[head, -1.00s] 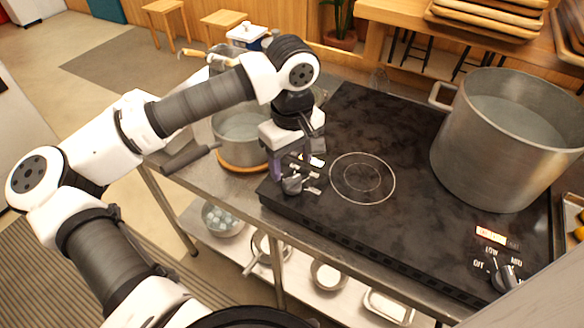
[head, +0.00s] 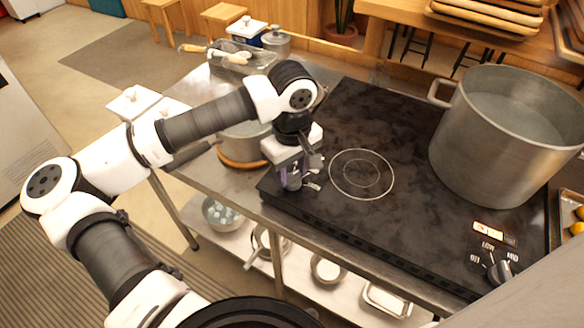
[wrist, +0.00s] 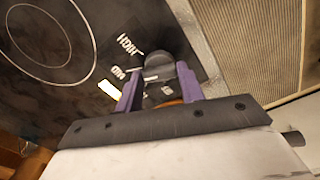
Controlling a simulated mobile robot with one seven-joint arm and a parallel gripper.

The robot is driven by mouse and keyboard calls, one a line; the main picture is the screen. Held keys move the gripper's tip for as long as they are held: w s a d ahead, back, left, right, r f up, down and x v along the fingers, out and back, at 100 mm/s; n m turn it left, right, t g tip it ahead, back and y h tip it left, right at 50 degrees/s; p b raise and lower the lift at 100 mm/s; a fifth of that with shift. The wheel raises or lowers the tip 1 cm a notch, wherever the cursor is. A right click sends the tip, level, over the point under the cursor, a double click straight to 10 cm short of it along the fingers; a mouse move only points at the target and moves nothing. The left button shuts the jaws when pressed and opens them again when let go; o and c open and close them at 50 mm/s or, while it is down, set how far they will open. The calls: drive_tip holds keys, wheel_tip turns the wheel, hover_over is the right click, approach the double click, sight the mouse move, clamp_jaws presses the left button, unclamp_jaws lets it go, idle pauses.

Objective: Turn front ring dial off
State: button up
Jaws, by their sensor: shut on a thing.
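The black cooktop (head: 340,225) has two dials. The one at its near left corner, by the bare ring (head: 361,174), is inside my gripper (head: 296,182). In the wrist view this dark round dial (wrist: 160,72) sits between the purple fingers of my gripper (wrist: 160,86), which are shut on it. A white mark on the dial points left, towards the printed labels; I cannot tell its exact setting. A lit display (wrist: 110,90) shows beside it. In the head view my gripper mostly hides this dial. The other dial (head: 499,270) is at the right, apart from my gripper.
A large steel pot (head: 505,135) stands on the cooktop's right part. Bowls and pans lie on the shelf below. The cooktop's middle is clear.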

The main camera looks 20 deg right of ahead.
drive_tip(key=shift+f+n+b, duration=0.15)
drive_tip(key=shift+n+b, duration=0.25)
drive_tip(key=shift+b, duration=0.3)
drive_tip(key=shift+f+n+b, duration=0.15)
drive_tip(key=shift+n+b, duration=0.35)
drive_tip(key=shift+b, duration=0.55)
drive_tip(key=shift+n+b, duration=0.8)
drive_tip(key=shift+b, duration=0.45)
drive_tip(key=n+b, duration=0.4)
drive_tip(key=b, duration=0.1)
drive_tip(key=shift+n, duration=0.3)
drive_tip(key=n+b, duration=0.4)
drive_tip(key=n, duration=0.1)
drive_tip(key=shift+r, duration=0.2)
drive_tip(key=shift+r+n+b, duration=0.1)
drive_tip(key=shift+n+b, duration=1.15)
drive_tip(key=shift+n, duration=1.25)
drive_tip(key=o, duration=1)
